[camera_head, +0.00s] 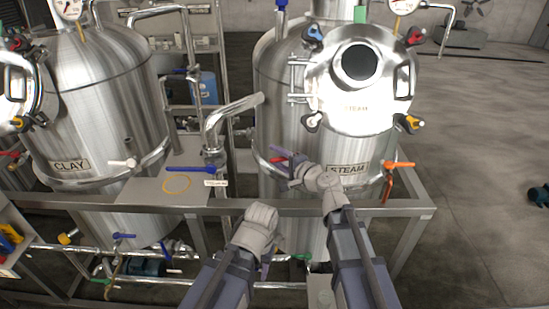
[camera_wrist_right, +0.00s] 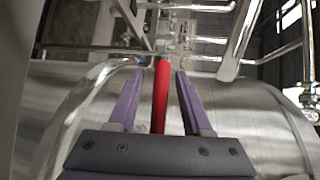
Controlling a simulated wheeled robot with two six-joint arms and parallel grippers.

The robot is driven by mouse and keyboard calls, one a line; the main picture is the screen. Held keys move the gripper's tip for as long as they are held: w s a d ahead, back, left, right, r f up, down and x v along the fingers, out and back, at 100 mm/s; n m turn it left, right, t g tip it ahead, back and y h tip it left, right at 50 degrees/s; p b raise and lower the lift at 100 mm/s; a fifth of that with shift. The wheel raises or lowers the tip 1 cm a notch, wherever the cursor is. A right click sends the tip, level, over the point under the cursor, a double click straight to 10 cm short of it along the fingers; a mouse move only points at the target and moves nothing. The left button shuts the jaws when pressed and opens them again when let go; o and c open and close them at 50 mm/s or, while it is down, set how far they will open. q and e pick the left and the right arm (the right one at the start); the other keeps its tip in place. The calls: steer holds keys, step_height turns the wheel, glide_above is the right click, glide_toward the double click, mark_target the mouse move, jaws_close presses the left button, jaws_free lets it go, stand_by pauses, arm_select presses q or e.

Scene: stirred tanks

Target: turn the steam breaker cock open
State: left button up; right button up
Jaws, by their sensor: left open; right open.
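The steel tank labelled STEAM (camera_head: 348,170) stands right of centre in the head view. A red handle (camera_head: 279,159) shows at its left side, partly hidden by my right gripper (camera_head: 281,167). In the right wrist view the same red handle (camera_wrist_right: 161,95) lies lengthwise between the two purple fingers of my right gripper (camera_wrist_right: 156,78). The fingers are open, with a gap on each side of the handle. My left gripper (camera_head: 264,268) is low, in front of the frame rail, open and apart from the tanks; its fingers are partly hidden. I cannot read a label at the red handle.
An orange-handled valve (camera_head: 398,165) is at the STEAM tank's right. A blue-handled valve (camera_head: 191,169) is on the pipe to the left, beside a small label. The CLAY tank (camera_head: 110,135) stands left. A steel frame rail (camera_head: 120,209) runs across in front.

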steer(key=shift+w+a+f, duration=0.1)
steer(key=shift+w+a, duration=0.3)
steer(key=shift+w, duration=0.05)
jaws_close()
steer(key=shift+s, duration=0.1)
stand_by(1.0)
